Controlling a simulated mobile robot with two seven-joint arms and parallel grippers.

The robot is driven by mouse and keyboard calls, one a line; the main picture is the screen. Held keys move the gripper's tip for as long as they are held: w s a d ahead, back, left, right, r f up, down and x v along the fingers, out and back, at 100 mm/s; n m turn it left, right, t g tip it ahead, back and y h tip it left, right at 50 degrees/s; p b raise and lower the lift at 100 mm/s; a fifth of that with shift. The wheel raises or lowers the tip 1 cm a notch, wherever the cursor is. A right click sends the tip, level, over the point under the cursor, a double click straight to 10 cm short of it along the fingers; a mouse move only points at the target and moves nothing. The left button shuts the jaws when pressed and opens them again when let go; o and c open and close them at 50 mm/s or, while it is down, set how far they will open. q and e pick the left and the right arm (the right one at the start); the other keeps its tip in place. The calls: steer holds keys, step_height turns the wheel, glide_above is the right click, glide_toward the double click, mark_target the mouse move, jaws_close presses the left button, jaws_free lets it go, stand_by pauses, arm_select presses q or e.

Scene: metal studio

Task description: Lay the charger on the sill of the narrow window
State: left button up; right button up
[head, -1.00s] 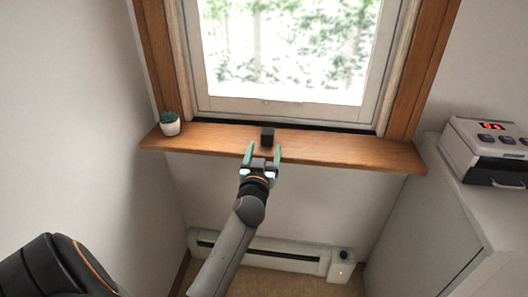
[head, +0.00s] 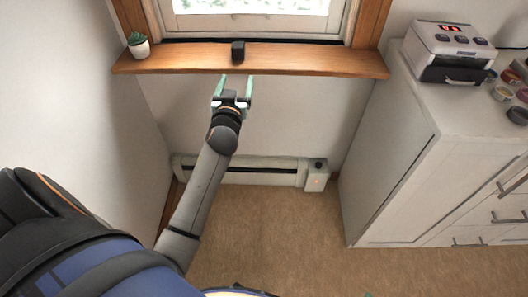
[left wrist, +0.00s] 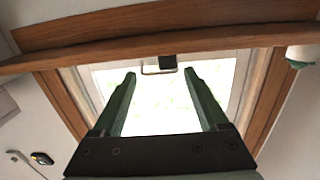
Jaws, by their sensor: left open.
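The charger, a small black block (head: 238,51), rests on the wooden window sill (head: 300,62) near its middle. It also shows at the sill edge in the left wrist view (left wrist: 167,62). My left gripper (head: 233,83) is open and empty, its green fingers pointing up toward the sill. It is apart from the charger, a little below and in front of the sill's edge. The left wrist view shows the two open fingers (left wrist: 160,80) with nothing between them. My right gripper does not show.
A small potted succulent (head: 139,45) stands at the sill's left end. A baseboard heater (head: 260,175) runs along the wall below. A white cabinet (head: 400,150) on the right bears a device with a red display (head: 450,48) and several small round containers (head: 503,92). The carpet in front is clear.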

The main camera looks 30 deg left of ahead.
arm_select(q)
steer(key=s+d+f+m+g+h, duration=0.1)
steer(key=s+d+f+m+h, duration=0.2)
steer(key=d+f, duration=0.35)
steer(key=s+d+f+m+g+h, duration=0.1)
steer(key=s+d+f+m+h, duration=0.15)
steer(key=s+d+f, duration=0.35)
steer(key=s+d+f+m+g+h, duration=0.1)
steer(key=s+d+f+g+h, duration=0.1)
steer(key=s+d, duration=0.4)
steer(key=s+d+f+m+g+h, duration=0.1)
steer(key=s+d+f+g+h, duration=0.1)
steer(key=s+d+f+h, duration=0.2)
steer(key=s+d+f, duration=0.3)
steer(key=s, duration=0.2)
steer(key=shift+s+d+m+g, duration=0.15)
steer(key=shift+s+m+g, duration=0.05)
steer(key=shift+m+g, duration=0.15)
